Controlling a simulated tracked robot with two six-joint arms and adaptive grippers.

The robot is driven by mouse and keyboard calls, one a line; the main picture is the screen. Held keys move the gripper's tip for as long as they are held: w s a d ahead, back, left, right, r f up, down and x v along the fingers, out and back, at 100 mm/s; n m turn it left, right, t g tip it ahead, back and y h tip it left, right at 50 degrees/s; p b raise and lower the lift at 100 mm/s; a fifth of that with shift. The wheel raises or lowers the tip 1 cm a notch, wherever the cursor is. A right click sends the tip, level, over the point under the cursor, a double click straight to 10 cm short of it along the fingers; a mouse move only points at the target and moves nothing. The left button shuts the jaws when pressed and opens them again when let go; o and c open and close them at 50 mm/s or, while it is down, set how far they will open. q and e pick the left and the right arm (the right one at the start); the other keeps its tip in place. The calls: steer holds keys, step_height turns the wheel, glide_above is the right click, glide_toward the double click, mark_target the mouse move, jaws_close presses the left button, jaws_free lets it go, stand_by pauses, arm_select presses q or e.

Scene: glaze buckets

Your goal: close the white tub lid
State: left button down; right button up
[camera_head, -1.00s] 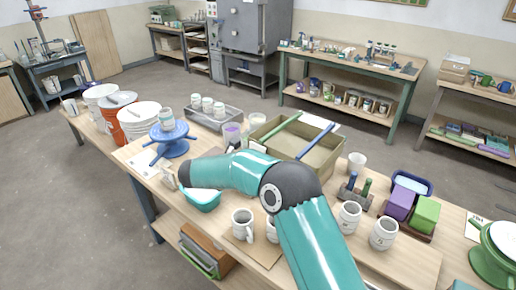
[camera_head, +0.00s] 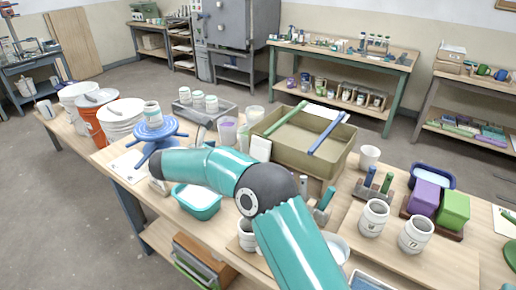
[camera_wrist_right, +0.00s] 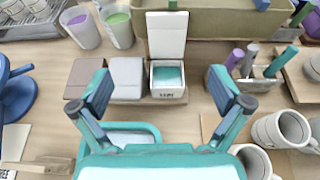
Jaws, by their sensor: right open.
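The white tub (camera_wrist_right: 168,92) is in the middle of the right wrist view, with teal contents showing. Its white lid (camera_wrist_right: 166,35) stands open, upright at the tub's back edge. In the head view the lid (camera_head: 260,148) shows above my arm, which hides the tub. My right gripper (camera_wrist_right: 163,90) is open and empty, its fingers apart on the near side of the tub, one toward each side. In the head view only part of it seems to show, beside my arm. My left gripper is not in view.
A brown tub (camera_wrist_right: 88,80) and a grey tub (camera_wrist_right: 127,78) stand shut left of the white one. A tool holder (camera_wrist_right: 258,82) is right of it. A large tray (camera_head: 300,150) lies behind. A teal basin (camera_head: 197,203) and mugs (camera_wrist_right: 285,130) are nearer.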

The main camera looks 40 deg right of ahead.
steer(key=d, duration=0.1)
steer(key=p, duration=0.4)
glide_toward(261, 142)
steer(key=x, duration=0.9)
steer(key=shift+d+f, duration=0.15)
steer(key=shift+f, duration=0.05)
steer(key=shift+c, duration=0.3)
